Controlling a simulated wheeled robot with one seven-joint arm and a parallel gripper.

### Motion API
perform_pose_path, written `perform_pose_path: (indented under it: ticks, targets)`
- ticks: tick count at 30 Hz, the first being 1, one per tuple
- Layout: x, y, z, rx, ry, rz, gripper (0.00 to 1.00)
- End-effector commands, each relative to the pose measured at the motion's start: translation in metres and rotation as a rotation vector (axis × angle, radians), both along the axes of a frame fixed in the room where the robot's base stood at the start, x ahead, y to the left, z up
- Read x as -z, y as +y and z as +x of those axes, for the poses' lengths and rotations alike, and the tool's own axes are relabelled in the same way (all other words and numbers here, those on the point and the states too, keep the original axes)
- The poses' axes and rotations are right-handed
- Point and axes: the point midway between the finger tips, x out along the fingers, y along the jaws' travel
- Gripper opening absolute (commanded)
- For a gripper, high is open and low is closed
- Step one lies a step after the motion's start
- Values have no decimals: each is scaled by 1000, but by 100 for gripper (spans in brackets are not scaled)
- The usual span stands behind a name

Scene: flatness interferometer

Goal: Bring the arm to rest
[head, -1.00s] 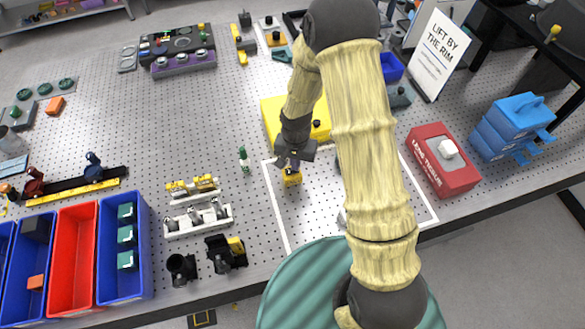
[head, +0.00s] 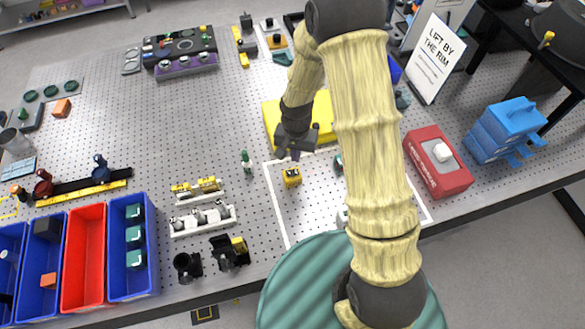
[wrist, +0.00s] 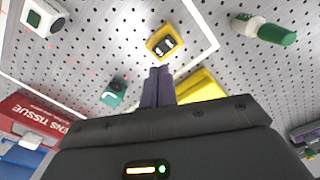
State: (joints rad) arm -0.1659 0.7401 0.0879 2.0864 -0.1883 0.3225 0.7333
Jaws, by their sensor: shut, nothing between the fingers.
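My gripper (head: 288,156) is shut and empty. It hangs above the pegboard table near the top edge of the white-outlined area (head: 278,211). A small yellow block with a dark top (head: 291,177) stands inside the outline, just below my gripper in the head view and apart from it. In the wrist view my shut fingers (wrist: 158,72) point toward this yellow block (wrist: 162,43), with a gap between. My arm hides part of the outlined area in the head view.
A yellow case (head: 271,115) lies behind my gripper. A green-and-white bottle (head: 246,160) stands to its left. A red tissue box (head: 437,160) and blue stacked boxes (head: 506,128) stand at right. Blue and red bins (head: 84,257) are at front left. A sign (head: 433,58) stands behind.

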Motion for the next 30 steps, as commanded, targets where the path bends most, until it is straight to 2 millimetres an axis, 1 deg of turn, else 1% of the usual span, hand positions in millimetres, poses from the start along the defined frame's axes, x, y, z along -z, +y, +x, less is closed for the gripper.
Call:
perform_pose_path:
  ticks: [1, 3, 18, 22, 26, 30]
  targets:
    - [-5, 0, 0, 0, 0, 0, 0]
    - [-6, 0, 0, 0, 0, 0, 0]
    - [-5, 0, 0, 0, 0, 0, 0]
    - [-8, -3, -1, -6, -5, 0, 0]
    - [-24, -14, -6, -30, -28, 0, 0]
    - [-50, -33, -19, -85, -69, -3, 0]
